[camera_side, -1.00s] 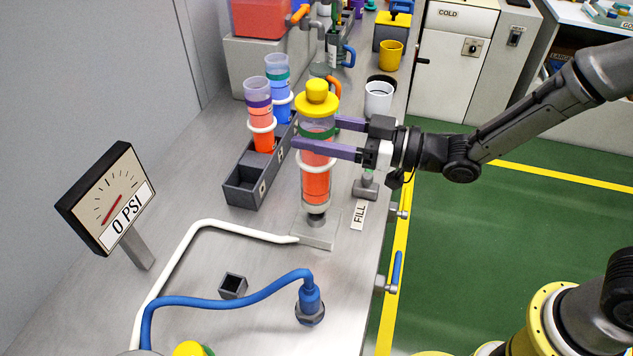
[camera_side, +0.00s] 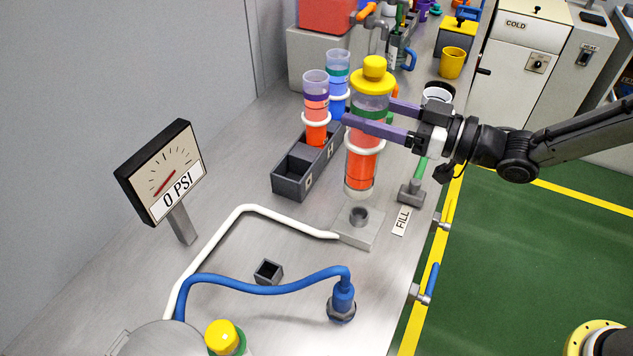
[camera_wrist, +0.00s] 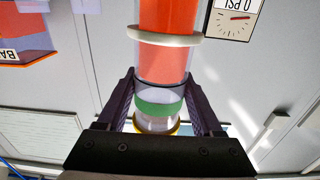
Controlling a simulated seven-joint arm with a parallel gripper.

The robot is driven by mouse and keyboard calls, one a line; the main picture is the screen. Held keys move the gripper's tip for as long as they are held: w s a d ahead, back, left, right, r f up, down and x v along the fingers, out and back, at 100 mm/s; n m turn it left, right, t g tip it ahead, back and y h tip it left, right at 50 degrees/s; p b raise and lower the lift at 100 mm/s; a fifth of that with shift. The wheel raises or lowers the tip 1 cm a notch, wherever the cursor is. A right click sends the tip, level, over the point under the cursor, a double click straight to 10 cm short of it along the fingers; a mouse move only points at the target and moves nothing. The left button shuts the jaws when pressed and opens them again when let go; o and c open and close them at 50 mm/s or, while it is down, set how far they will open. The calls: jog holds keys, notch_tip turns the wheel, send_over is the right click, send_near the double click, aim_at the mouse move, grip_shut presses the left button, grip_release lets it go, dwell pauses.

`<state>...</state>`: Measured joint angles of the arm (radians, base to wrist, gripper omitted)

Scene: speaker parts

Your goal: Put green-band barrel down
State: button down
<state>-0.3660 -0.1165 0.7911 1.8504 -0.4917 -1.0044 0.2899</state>
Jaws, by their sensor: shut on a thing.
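The green-band barrel (camera_side: 362,170) is a clear tube of orange-red liquid with a white ring and a yellow cap. It is upright in the side view. My gripper (camera_side: 368,111), with purple fingers, is shut on it near the green band, below the cap. The barrel's lower end is just above the grey fill base (camera_side: 371,238) and its round nozzle, apart from them. In the wrist view the barrel (camera_wrist: 163,60) stands between my gripper's fingers (camera_wrist: 160,78); the green band shows between them.
A dark rack (camera_side: 290,184) behind left holds a purple-band barrel (camera_side: 316,112) and a blue-liquid barrel (camera_side: 337,85); its front compartment looks empty. A 0 PSI gauge (camera_side: 160,172), white hose (camera_side: 285,222) and blue hose (camera_side: 255,288) lie left and front. A yellow-capped item (camera_side: 221,337) is at the bottom edge.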

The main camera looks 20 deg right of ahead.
jog(key=w+a+r, duration=0.1)
jog(key=w+a, duration=0.3)
jog(key=w, duration=0.3)
jog(key=w+a+r, duration=0.1)
jog(key=w+a, duration=0.3)
jog(key=w, duration=0.2)
notch_tip(320, 180, down, 12)
jog(key=w, duration=0.1)
jog(key=shift+w+a, duration=0.15)
jog(key=shift+a, duration=0.3)
jog(key=shift+f, duration=0.25)
jog(key=shift+c, duration=0.2)
grip_release()
jog(key=shift+f, duration=0.2)
